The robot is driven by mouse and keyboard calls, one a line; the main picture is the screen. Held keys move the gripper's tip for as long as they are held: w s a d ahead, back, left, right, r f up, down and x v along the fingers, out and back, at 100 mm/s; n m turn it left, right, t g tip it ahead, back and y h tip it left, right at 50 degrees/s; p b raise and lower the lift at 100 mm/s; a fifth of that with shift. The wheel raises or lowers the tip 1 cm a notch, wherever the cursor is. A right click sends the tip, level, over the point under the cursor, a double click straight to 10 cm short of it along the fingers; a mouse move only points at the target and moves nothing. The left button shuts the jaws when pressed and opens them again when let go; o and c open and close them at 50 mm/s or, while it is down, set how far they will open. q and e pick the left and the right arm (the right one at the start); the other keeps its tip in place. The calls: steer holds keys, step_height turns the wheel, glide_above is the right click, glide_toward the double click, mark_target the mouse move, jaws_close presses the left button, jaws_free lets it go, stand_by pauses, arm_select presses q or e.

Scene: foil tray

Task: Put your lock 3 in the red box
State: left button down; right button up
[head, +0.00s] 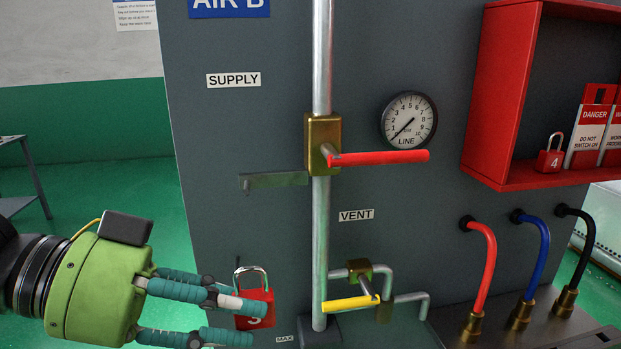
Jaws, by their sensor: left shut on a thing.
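The red lock 3 (256,299) has a silver shackle and shows low in the head view, left of the vertical pipe. My left gripper (243,321) is shut on it, with teal fingers across its left side and lower part, so its number is partly hidden. The lock is upright with its shackle on top. The red box (497,95) is an open-fronted case on the panel at the upper right. It holds a red lock marked 4 (549,161) and danger tags (588,135). My right gripper is not in view.
A valve with a red handle (380,158) sticks out from the pipe (321,230), between lock 3 and the box. A lower valve has a yellow handle (350,303). A gauge (408,120) and red, blue and black hoses (487,265) are on the right.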

arm_select(q)
steer(key=w+a+f+n+t, duration=0.1)
steer(key=w+a+f, duration=0.1)
steer(key=f, duration=0.6)
steer(key=w+a+f+n+t+y, duration=0.1)
steer(key=w+a+f+n+t, duration=0.1)
steer(key=a+f, duration=0.3)
steer(key=w+a+f+n+t+y, duration=0.1)
steer(key=w+a+f, duration=0.1)
steer(key=f, duration=0.9)
steer(key=shift+a+n+t, duration=0.3)
steer(key=shift+a+t, duration=0.1)
steer(key=shift+a, duration=0.25)
